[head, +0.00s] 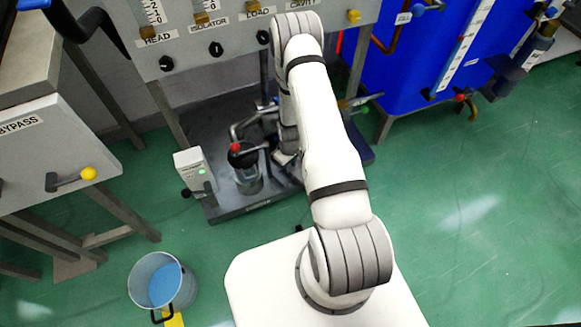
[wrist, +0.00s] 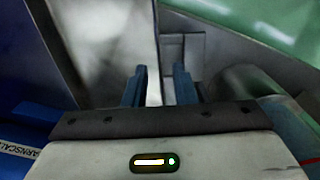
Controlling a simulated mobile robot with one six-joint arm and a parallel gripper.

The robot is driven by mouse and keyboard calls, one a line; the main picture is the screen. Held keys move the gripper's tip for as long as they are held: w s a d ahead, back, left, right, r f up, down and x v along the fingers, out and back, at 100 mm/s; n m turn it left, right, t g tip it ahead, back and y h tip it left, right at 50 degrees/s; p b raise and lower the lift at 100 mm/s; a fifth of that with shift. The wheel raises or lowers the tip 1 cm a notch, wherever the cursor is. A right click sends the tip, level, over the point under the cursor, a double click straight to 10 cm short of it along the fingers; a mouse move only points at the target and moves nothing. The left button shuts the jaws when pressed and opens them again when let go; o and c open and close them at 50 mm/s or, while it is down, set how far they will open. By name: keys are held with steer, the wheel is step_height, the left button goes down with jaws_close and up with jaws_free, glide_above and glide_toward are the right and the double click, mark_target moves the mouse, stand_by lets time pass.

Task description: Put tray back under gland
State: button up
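My gripper (wrist: 160,88) shows in the wrist view with its two blue fingers apart. Grey metal surfaces and a vertical edge show beyond the gap, and I see nothing clearly clamped. In the head view my arm reaches over the dark plinth (head: 226,207) under the control panel, and my fingertips are largely hidden. I cannot clearly identify a tray or a gland in either view.
A bucket with blue contents (head: 163,283) stands on the green floor at lower left. The BYPASS cabinet (head: 55,150) is at left and a blue tank (head: 415,60) at upper right. A small white box (head: 194,170) sits at the plinth's left edge. Floor at right is clear.

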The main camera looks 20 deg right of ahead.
steer(key=s+a+r+m+p, duration=0.1)
steer(key=a+r, duration=0.1)
steer(key=r, duration=1.5)
steer(key=s+a+r+m+p, duration=0.1)
steer(key=s+a+r, duration=0.1)
steer(key=r, duration=1.5)
steer(key=s+a+r+m+t, duration=0.1)
steer(key=s+a+r+m, duration=0.1)
steer(key=s+r, duration=1.4)
steer(key=shift+s+a+r+m, duration=0.2)
steer(key=shift+s+a+m, duration=0.25)
steer(key=shift+s, duration=0.15)
